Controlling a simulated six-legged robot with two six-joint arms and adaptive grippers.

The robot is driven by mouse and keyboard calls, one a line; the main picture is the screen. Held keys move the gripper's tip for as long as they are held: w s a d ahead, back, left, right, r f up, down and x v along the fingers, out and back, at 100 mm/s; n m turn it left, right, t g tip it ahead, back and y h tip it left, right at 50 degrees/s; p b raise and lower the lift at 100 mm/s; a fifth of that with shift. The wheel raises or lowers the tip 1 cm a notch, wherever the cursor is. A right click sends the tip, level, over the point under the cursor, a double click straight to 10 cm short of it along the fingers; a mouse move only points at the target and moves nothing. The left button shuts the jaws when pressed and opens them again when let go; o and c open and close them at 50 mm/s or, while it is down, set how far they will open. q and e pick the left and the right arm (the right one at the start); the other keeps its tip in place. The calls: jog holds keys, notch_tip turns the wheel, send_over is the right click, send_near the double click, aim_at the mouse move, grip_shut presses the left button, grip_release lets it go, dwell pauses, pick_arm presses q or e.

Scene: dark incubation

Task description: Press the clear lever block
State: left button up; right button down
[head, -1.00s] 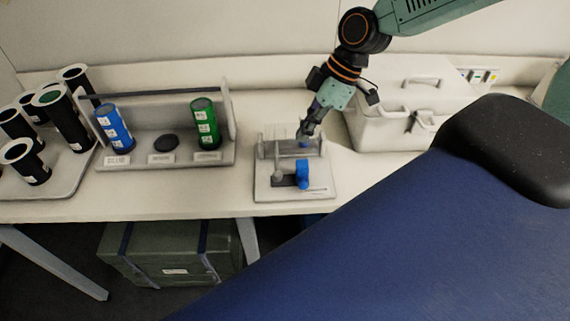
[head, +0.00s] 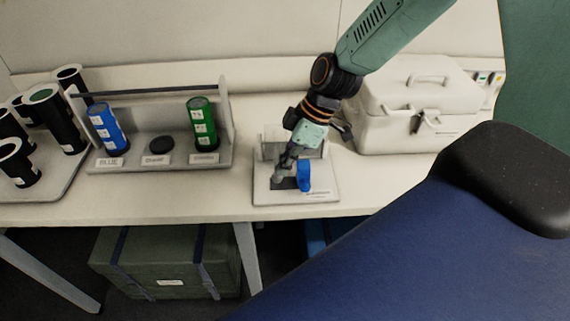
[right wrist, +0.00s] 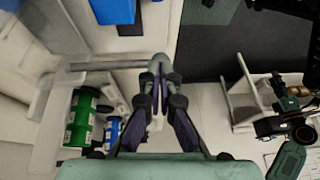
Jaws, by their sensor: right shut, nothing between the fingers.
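The lever device is a pale base (head: 265,195) on the bench. An upright blue block (head: 304,176) stands on its right side. A grey round-ended lever (head: 277,178) lies left of the blue block, partly hidden by my gripper; I cannot tell for certain which part is the clear lever block. My right gripper (head: 284,164) is shut and empty, pointing down with its tips at the grey lever; whether they touch I cannot tell. In the right wrist view its closed fingertips (right wrist: 158,72) meet a grey rod's rounded end. My left gripper is not identifiable.
A rack (head: 222,158) with a blue cylinder (head: 105,128), a black disc (head: 160,145) and a green cylinder (head: 203,122) stands left of the device. Black cylinders stand on a tray (head: 62,180) at far left. A white case (head: 400,130) stands to the right.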

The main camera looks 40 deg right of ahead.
jog(key=f+b, duration=0.1)
jog(key=s+f+b, duration=0.1)
jog(key=f+b, duration=0.2)
jog(key=f, duration=0.1)
jog(key=shift+s+a+f+b, duration=0.15)
jog(key=shift+s+a+b, duration=0.05)
jog(key=shift+a+b, duration=0.2)
jog(key=shift+s, duration=0.2)
jog(key=shift+w, duration=0.1)
